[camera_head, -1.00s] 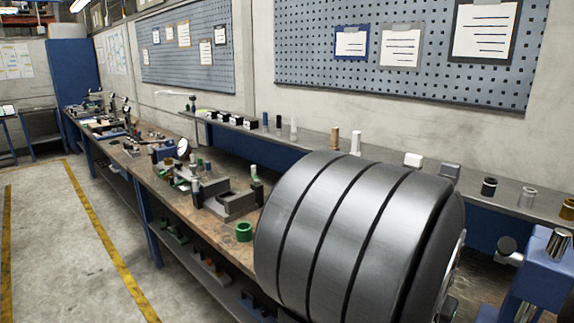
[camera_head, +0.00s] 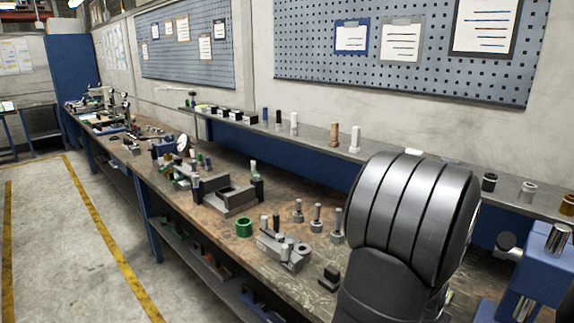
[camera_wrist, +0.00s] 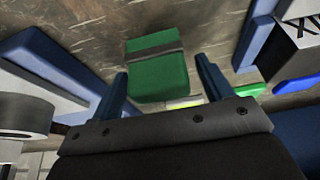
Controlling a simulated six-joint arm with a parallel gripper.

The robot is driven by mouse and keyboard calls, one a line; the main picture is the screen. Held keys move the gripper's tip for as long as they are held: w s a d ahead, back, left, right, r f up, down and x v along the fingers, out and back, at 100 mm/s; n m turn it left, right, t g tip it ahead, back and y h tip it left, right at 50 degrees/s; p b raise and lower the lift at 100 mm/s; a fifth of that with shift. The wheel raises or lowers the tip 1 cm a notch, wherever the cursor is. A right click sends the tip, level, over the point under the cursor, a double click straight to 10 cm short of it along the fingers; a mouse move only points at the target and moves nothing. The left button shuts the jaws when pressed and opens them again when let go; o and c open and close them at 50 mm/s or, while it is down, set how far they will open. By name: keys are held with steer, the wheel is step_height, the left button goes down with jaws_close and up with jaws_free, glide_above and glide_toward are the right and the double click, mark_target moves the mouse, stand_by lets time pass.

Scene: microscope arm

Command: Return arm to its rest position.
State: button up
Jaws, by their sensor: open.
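In the wrist view, my gripper (camera_wrist: 160,85) has its two blue fingers spread apart with an empty gap between them. A green block with a dark band (camera_wrist: 157,68) lies on the bench beyond the fingertips; I cannot tell how far below them it is. In the head view, a dark grey ringed part of my arm fills the lower right, and the gripper itself does not show there.
A shelf (camera_head: 315,136) with small cylinders runs along the wall. A blue stand (camera_head: 535,275) is at the lower right. The aisle floor (camera_head: 60,240) is clear.

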step_height(320, 180, up, 4)
steer(key=shift+w+d, duration=0.1)
steer(key=s+d+r, duration=0.4)
steer(key=s+r, duration=0.3)
steer(key=s, duration=0.4)
steer(key=w+a+r, duration=0.1)
steer(key=w+a, duration=0.4)
steer(key=w, duration=0.5)
steer(key=w+a+r, duration=0.1)
steer(key=w+a, duration=0.4)
steer(key=w, duration=0.6)
steer(key=shift+w+m, duration=0.2)
steer(key=shift+m, duration=0.1)
